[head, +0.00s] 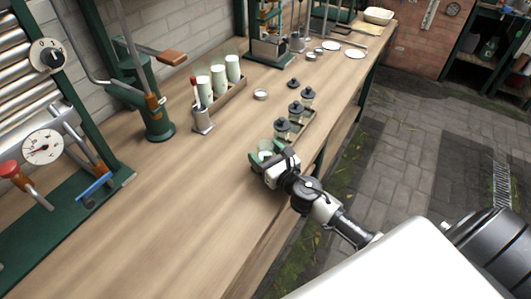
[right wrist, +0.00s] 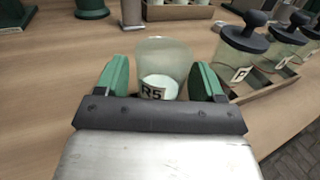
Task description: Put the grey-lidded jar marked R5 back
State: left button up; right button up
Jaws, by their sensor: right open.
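The jar marked R5 (right wrist: 163,62) stands upright on the bench between my right gripper's green fingers. It is pale and translucent with white low inside, and I see no dark lid on it. My right gripper (right wrist: 164,80) is open around the jar, with a finger on each side; whether either finger touches it I cannot tell. In the head view my right gripper (head: 264,156) is at the bench's right side and partly hides the jar. My left gripper is not in view.
A wooden tray (right wrist: 269,93) with dark-lidded jars (head: 283,128) stands just beyond, to the right in the wrist view. A small dark knobbed piece (head: 292,84) and a small round dish (head: 261,94) lie farther back.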

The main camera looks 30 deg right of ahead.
jog(key=shift+r, duration=0.15)
jog(key=s+d+b, duration=0.1)
jog(key=s+b, duration=0.1)
jog(key=s, duration=1)
jog(key=shift+d+b, duration=0.35)
